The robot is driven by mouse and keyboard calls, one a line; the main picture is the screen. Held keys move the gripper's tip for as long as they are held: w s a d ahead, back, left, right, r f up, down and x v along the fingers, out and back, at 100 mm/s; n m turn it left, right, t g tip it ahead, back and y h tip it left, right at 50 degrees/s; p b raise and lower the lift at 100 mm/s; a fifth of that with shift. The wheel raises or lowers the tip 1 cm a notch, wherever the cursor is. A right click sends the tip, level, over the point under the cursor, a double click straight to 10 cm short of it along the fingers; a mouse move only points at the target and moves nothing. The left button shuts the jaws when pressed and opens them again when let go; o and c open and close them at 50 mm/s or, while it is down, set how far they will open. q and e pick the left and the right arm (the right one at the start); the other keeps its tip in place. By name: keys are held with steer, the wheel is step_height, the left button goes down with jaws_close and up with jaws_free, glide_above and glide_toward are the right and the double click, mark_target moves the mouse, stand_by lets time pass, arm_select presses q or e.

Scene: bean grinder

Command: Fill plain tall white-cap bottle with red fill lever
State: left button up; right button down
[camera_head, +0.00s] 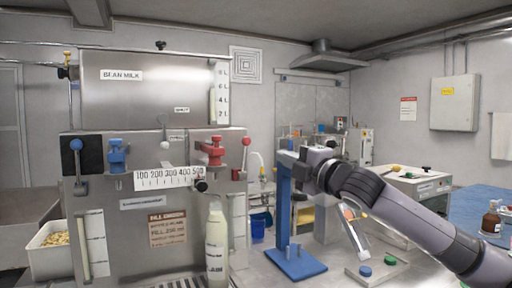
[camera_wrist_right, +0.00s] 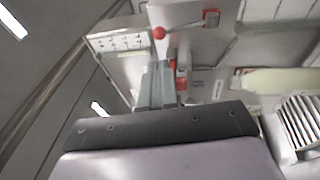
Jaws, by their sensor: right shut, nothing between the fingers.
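The tall bottle (camera_head: 216,248) stands upright under the red tap (camera_head: 213,150) at the front of the steel bean milk machine (camera_head: 150,90). It looks pale and whitish; its level is hard to read. The red fill lever (camera_head: 245,148) with a round red knob sits right of the red tap. In the right wrist view a red knob (camera_wrist_right: 159,32) on a thin rod lies just beyond my fingertips. My right gripper (camera_head: 284,157) is shut and empty, to the right of the lever and apart from it; its fingers also show in the wrist view (camera_wrist_right: 157,72). My left gripper is out of view.
A blue post stand (camera_head: 296,262) is below my right wrist. A blue tap (camera_head: 117,155) and blue lever (camera_head: 76,146) are at the machine's left. Blue and green caps (camera_head: 365,271) lie on a small board at right. A bin of beans (camera_head: 50,250) is at left.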

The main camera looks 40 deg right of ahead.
steer(key=p, duration=0.8)
glide_toward(249, 143)
steer(key=w, duration=0.3)
steer(key=p, duration=0.1)
steer(key=w+r, duration=0.1)
steer(key=shift+w+d+r+p, duration=0.1)
steer(key=shift+w+d+p, duration=0.2)
steer(key=shift+w+p, duration=0.1)
steer(key=shift+w+d+p, duration=0.1)
steer(key=shift+w+p, duration=0.4)
steer(key=shift+w, duration=0.5)
